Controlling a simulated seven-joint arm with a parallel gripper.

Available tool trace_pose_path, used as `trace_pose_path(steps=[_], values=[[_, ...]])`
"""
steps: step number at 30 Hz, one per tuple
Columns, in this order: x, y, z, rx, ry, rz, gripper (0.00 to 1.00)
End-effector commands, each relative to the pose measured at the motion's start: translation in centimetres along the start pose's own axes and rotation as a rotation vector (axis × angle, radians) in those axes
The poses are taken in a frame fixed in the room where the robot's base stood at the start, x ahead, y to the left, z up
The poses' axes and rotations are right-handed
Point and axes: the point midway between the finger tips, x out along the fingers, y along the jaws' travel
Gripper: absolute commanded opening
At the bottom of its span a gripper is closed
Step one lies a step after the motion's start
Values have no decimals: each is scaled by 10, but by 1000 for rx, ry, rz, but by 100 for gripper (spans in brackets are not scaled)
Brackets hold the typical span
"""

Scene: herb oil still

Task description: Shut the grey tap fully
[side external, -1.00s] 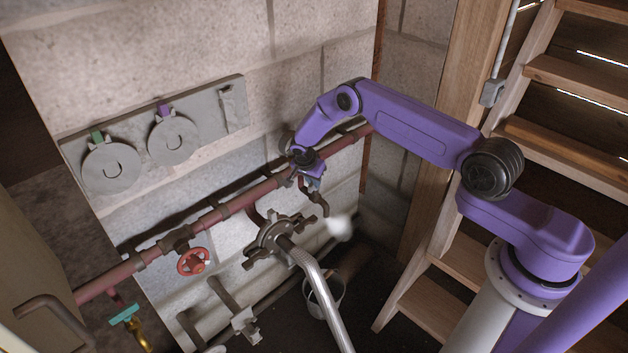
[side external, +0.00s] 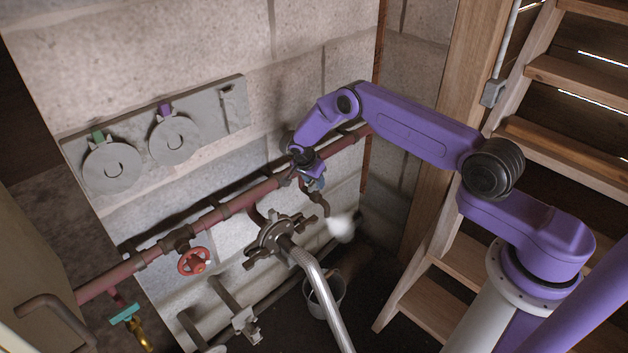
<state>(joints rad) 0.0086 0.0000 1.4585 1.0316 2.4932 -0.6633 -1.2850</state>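My gripper (side external: 313,182) points down at the red-brown pipe on the wall, right of the round flange. Right below it a dark tap spout (side external: 325,207) curves down from the pipe. A small blue-grey piece shows at my fingertips, but I cannot tell whether it is the grey tap's handle or part of my fingers. My wrist hides most of the tap's top. The fingers are too small to tell whether they are open or shut. A white puff (side external: 341,229) hangs just below the spout's mouth.
The pipe (side external: 262,188) runs along the block wall. A red handwheel (side external: 194,261) and a teal-handled tap (side external: 125,314) are at left. A flange (side external: 274,238) with a silver hose (side external: 325,302) stands in front. A bucket (side external: 337,290) is below. Wooden stairs (side external: 535,150) rise at right.

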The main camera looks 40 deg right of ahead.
Motion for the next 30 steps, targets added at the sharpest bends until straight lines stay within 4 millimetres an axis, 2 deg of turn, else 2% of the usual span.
trace_pose_path(steps=[5, 11, 30], values=[[-4, -1, -1, 0, 1, -2, 40], [-26, -2, -1, -1, 1, -4, 40], [-147, -1, 0, 1, 0, -4, 40]])
